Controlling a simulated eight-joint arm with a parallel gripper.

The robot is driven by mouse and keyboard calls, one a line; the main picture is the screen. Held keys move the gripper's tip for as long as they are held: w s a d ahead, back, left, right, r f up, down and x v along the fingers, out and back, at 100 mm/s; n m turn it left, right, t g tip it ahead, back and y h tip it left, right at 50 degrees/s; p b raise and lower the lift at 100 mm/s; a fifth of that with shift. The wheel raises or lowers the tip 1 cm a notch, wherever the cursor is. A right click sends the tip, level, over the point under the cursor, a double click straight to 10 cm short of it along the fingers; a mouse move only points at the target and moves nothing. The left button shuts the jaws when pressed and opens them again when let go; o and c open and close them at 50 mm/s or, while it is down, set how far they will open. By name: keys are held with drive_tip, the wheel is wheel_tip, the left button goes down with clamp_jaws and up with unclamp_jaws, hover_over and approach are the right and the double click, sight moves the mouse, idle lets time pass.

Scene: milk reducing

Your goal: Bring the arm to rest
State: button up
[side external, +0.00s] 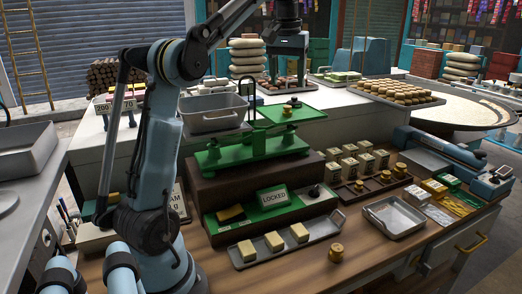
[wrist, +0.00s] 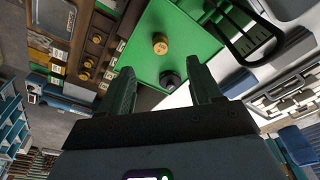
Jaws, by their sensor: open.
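My gripper (side external: 288,86) hangs from my raised arm above the green balance scale (side external: 250,148) in the side view. In the wrist view my gripper (wrist: 163,92) has its two green fingers wide apart with nothing between them. Beyond the fingertips is the scale's green plate (wrist: 145,45), with a brass weight (wrist: 160,43) and a dark knob-like piece (wrist: 170,77) on it. The plate also shows in the side view (side external: 268,118), with a small brass weight (side external: 287,111) on top. The fingertips appear apart from the plate.
A grey metal pan (side external: 212,121) sits on the scale's left side. A tray with pale blocks (side external: 243,264), a brass weight (side external: 335,252) and an empty metal tray (side external: 372,226) stand on the wooden counter. Trays of sweets (side external: 396,100) stand behind. Air above the counter's front is clear.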

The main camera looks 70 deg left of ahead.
drive_tip(key=s+d+f+m+t, duration=0.1)
drive_tip(key=d+f+m+t, duration=0.35)
drive_tip(key=d, duration=0.95)
drive_tip(key=s+d+f+m, duration=0.2)
drive_tip(key=s+d+f, duration=0.2)
drive_tip(key=f, duration=0.3)
drive_tip(key=s+d+f+m+t+h, duration=0.1)
drive_tip(key=s+d+f+m, duration=0.1)
drive_tip(key=s+d+f, duration=0.2)
wheel_tip(320, 180, down, 4)
drive_tip(key=shift+d+r, duration=0.1)
drive_tip(key=shift+d, duration=1.1)
